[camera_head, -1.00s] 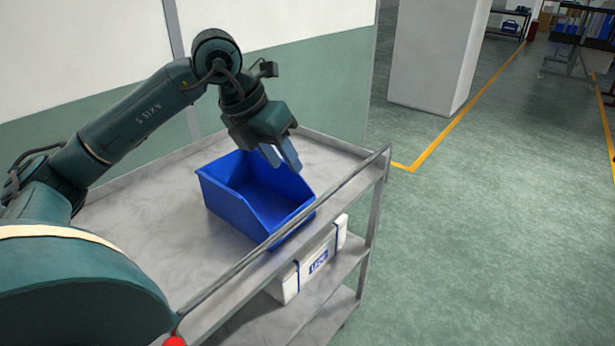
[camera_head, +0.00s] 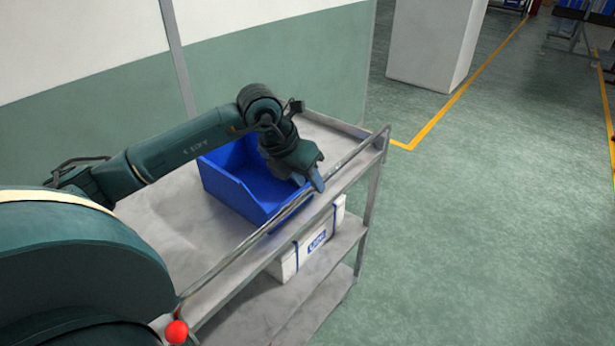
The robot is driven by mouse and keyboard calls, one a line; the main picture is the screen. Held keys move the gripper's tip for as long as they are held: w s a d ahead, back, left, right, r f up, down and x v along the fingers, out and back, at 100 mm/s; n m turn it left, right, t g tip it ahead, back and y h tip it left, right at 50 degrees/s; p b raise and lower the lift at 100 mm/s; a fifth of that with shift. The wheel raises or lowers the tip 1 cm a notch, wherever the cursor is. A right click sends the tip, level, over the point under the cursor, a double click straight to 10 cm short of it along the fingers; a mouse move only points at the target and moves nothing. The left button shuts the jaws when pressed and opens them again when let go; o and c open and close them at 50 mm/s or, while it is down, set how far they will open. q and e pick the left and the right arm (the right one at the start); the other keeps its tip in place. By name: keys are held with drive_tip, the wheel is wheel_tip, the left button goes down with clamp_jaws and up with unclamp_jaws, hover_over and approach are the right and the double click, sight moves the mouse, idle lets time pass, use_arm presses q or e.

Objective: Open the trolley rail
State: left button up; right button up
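The trolley rail (camera_head: 238,256) is a grey metal bar along the near right side of the grey trolley (camera_head: 170,218). It runs from the red ball (camera_head: 177,332) at the lower left to the corner post at the upper right, raised above the top shelf. My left gripper (camera_head: 317,184) points down at the rail, just past the right edge of the blue bin. Its fingers overlap the rail in the picture; whether they touch it or have a gap between them I cannot tell. My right gripper is out of view.
An open blue bin (camera_head: 232,188) stands on the top shelf. A white box with blue straps (camera_head: 290,262) lies on the shelf below. A wall is behind the trolley, and a white pillar (camera_head: 432,45) stands farther back.

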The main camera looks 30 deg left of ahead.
use_arm(q)
drive_tip(key=shift+w+f, duration=0.1)
drive_tip(key=shift+f, duration=0.2)
drive_tip(key=shift+d, duration=0.1)
drive_tip(key=shift+c, duration=0.5)
clamp_jaws()
